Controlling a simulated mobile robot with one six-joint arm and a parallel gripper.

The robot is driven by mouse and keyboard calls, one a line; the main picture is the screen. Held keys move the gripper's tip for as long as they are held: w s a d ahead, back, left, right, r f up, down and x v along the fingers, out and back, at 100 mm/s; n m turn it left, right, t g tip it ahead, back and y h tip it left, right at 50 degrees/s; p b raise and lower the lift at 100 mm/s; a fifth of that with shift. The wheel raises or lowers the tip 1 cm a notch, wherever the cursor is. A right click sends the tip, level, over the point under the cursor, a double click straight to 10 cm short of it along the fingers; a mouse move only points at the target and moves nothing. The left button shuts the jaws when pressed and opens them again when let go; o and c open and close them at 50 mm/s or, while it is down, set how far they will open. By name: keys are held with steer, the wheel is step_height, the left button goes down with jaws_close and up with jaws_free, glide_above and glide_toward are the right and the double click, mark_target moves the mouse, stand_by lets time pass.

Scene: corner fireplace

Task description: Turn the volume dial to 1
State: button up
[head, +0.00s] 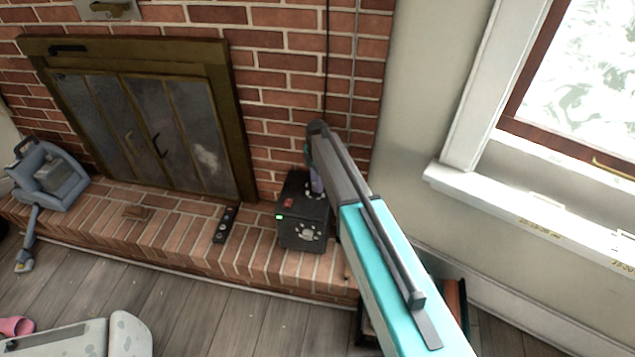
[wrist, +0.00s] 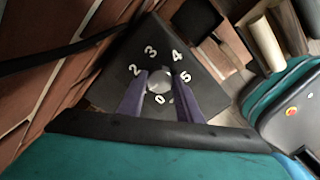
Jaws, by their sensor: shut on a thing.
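A black box (head: 305,222) stands on the brick hearth, with a small green light and a red switch. In the wrist view, its dark panel (wrist: 127,72) carries white numerals 0, 2, 3, 4 and 5 around a round grey volume dial (wrist: 158,81). The numeral 1 is not visible; the left finger covers the area between 0 and 2. My gripper (wrist: 159,84) is shut on the dial, one purple finger on each side. In the head view my gripper (head: 316,185) is at the top of the box, partly hidden by my arm. The dial's pointer cannot be made out.
A glass-doored fireplace (head: 150,125) stands behind the brick hearth (head: 165,225). A dark strip with round knobs (head: 226,225) lies left of the box. A blue-grey appliance (head: 48,178) is at the far left. A dark cable runs up the brick wall behind the box.

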steer(key=shift+s, duration=0.1)
steer(key=o, duration=1)
steer(key=shift+o, duration=0.2)
step_height(320, 180, up, 14)
steer(key=shift+b, duration=0.3)
steer(key=shift+f, duration=0.15)
